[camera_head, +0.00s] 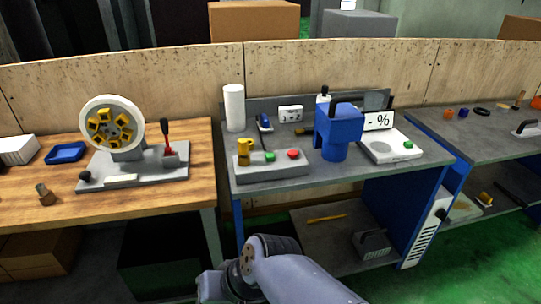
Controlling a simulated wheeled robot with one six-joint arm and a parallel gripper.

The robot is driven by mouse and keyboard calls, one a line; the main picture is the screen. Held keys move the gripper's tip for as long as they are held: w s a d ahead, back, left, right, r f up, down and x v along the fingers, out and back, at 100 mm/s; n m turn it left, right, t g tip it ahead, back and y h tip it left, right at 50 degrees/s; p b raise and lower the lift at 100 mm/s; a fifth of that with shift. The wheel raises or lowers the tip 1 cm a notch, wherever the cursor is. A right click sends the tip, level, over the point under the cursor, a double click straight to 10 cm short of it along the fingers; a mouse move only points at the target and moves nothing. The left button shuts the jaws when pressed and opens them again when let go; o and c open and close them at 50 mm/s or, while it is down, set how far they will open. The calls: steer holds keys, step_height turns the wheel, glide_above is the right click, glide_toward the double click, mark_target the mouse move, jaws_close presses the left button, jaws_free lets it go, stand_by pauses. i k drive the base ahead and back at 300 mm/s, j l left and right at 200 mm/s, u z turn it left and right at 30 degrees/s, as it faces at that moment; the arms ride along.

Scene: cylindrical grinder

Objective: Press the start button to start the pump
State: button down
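A grey control box (258,171) sits at the front left of the middle bench. It carries a green button (269,156), a red button (293,154) and a yellow knob-like part (244,150). A second green button (408,145) is on a white device (384,147) at the right of the same bench. No lettering can be read, so I cannot tell which green button is the start button or which machine is the pump. Part of my grey arm shows at the bottom centre, below the bench front. My gripper's fingers do not show.
A white cylinder (234,108) stands behind the box. A wooden bench (199,182) with a wheel machine (113,123) is left. Green floor (455,265) is clear at right.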

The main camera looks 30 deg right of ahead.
mark_target(269, 157)
steer(key=i+j+z, duration=0.1)
steer(key=i, duration=0.3)
steer(key=i+j, duration=0.15)
steer(key=i, duration=0.25)
steer(key=l+z, duration=0.05)
